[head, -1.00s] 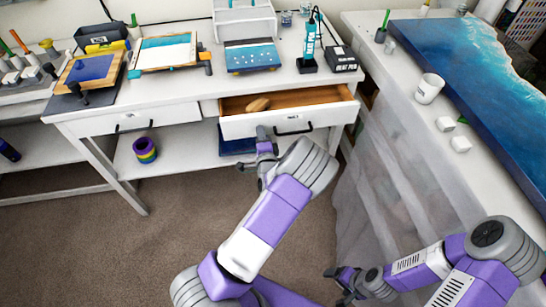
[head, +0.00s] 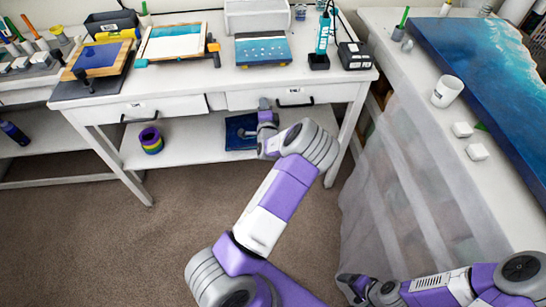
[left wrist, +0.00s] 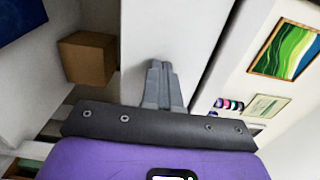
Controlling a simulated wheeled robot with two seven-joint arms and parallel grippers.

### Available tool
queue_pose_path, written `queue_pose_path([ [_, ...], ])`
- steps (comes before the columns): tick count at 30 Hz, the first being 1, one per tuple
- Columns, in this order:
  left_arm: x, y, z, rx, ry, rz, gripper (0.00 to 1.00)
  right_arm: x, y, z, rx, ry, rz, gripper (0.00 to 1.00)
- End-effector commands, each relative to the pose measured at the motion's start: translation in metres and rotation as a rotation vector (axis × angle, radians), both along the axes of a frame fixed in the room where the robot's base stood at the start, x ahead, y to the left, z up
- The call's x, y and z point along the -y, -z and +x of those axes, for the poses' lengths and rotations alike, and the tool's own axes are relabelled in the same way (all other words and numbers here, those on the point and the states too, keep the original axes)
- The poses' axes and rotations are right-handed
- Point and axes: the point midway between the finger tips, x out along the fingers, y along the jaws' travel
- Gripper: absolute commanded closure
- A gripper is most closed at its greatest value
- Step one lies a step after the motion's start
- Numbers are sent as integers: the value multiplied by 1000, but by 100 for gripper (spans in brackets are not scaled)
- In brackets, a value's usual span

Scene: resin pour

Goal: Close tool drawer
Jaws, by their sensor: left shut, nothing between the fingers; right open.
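The tool drawer (head: 326,94) is in the white workbench in the head view. Its front sits level with the bench, and its inside is hidden. Its dark bar handle (head: 295,103) shows on the front. My left gripper (head: 264,103) is at the left part of the drawer front, left of the handle; its fingers are shut and empty. In the left wrist view, the shut fingers (left wrist: 160,68) point at a white surface; I cannot tell whether they touch it. My right gripper (head: 345,283) is low at the bottom right, away from the drawer, and open.
A second closed drawer (head: 160,110) is to the left. A roll of coloured tape (head: 151,140) and a blue item (head: 238,132) lie on the lower shelf. The side bench with the blue resin slab (head: 480,75) and a white mug (head: 447,91) is at right.

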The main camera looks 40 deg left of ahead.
Motion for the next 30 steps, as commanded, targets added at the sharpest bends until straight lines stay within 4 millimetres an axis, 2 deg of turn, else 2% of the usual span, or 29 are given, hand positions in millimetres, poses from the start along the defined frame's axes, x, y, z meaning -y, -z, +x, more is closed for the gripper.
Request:
queue_pose_path([
  [1,-2,-7,3,14,3,10,100,0,0,0,0,0,0,17],
  [8,-2,-8,2,15,2,12,100,0,-1,0,0,0,0,17],
  [13,11,-9,-5,14,4,10,100,0,-4,0,0,0,0,17],
  [17,32,-7,-19,5,6,5,100,0,-10,0,0,0,0,17],
  [24,70,-6,-61,1,6,5,100,0,-22,0,0,0,0,17],
  [30,92,-4,-85,2,6,3,100,0,-27,0,0,0,0,17],
])
